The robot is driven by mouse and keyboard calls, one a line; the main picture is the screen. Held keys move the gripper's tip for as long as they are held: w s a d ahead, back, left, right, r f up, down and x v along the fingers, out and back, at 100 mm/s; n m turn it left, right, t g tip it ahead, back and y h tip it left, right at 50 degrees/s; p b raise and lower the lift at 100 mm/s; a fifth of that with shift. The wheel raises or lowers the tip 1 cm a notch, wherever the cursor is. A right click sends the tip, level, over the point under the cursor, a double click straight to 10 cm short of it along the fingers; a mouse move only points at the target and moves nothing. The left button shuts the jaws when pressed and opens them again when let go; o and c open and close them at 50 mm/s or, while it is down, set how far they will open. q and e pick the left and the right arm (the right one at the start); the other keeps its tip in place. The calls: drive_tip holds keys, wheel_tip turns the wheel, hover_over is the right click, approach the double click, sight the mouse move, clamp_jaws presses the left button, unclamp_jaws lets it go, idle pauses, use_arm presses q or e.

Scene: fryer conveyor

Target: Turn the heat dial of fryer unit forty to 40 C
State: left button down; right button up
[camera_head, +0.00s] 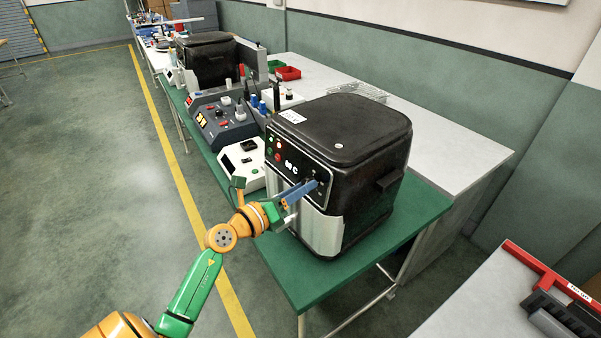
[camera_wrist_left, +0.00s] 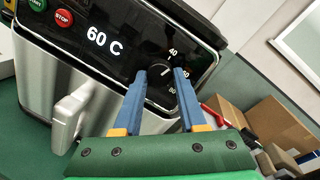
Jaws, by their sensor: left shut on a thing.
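The fryer (camera_head: 345,132) is a black box with a steel lower front on the green bench. Its front panel also shows in the left wrist view (camera_wrist_left: 110,62), where the display (camera_wrist_left: 103,40) reads 60 C. The black heat dial (camera_wrist_left: 160,73) sits to the right of the display, beside white marks including 40 and 80. My left gripper (camera_head: 317,185) is at the panel, its blue fingers (camera_wrist_left: 160,80) on either side of the dial and shut on it. The fingers partly hide the dial and its marks. My right gripper is not in view.
A steel handle (camera_wrist_left: 68,120) sticks out below the panel. A white box with a display (camera_head: 243,165) and a grey control box (camera_head: 222,125) stand left of the fryer. A second black fryer (camera_head: 207,58) is farther back. The floor before the bench is clear.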

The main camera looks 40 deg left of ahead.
use_arm(q)
drive_tip(key=shift+r+n+p, duration=0.2)
drive_tip(key=shift+n+p, duration=1.65)
drive_tip(key=shift+n, duration=0.05)
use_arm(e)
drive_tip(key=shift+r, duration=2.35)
use_arm(q)
drive_tip(key=shift+c, duration=2.3)
unclamp_jaws()
drive_tip(key=shift+f, duration=0.15)
drive_tip(key=s+a+b, duration=0.1)
drive_tip(key=s, duration=0.6)
drive_tip(key=shift+r, duration=0.4)
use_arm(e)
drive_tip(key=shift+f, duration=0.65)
